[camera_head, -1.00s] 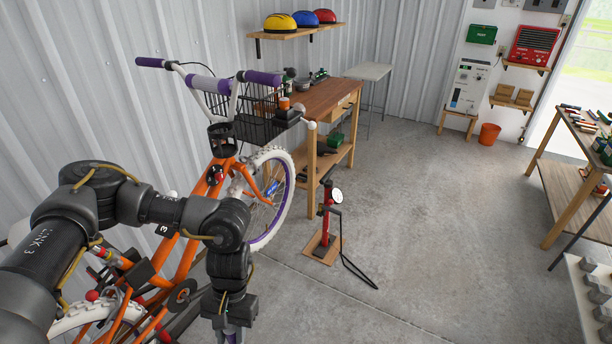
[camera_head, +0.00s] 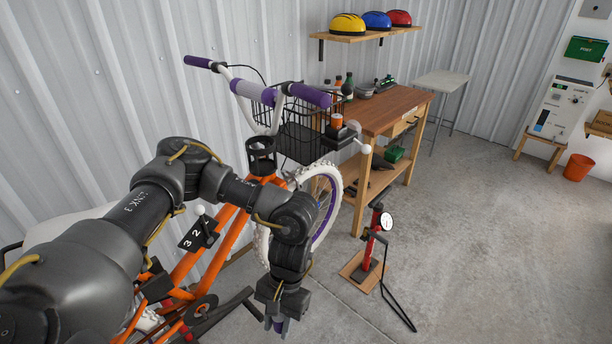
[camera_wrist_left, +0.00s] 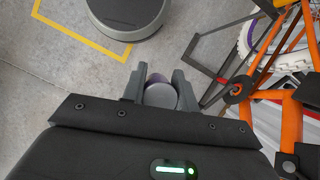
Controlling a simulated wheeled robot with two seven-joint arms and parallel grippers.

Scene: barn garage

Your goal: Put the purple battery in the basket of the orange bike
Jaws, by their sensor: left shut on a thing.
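The orange bike (camera_head: 236,232) leans by the wall on the left, with purple grips and a black wire basket (camera_head: 297,140) at its front. My left gripper (camera_head: 276,322) points down to the right of the bike frame, below basket height. It is shut on the purple battery (camera_wrist_left: 160,95), which shows its round grey end between the fingers in the left wrist view. The orange frame also shows in the left wrist view (camera_wrist_left: 291,120). My right gripper is not in view.
A wooden workbench (camera_head: 398,106) with bottles and tools stands right behind the basket. A red floor pump (camera_head: 372,245) stands on the concrete right of the gripper. Helmets (camera_head: 347,24) sit on a wall shelf.

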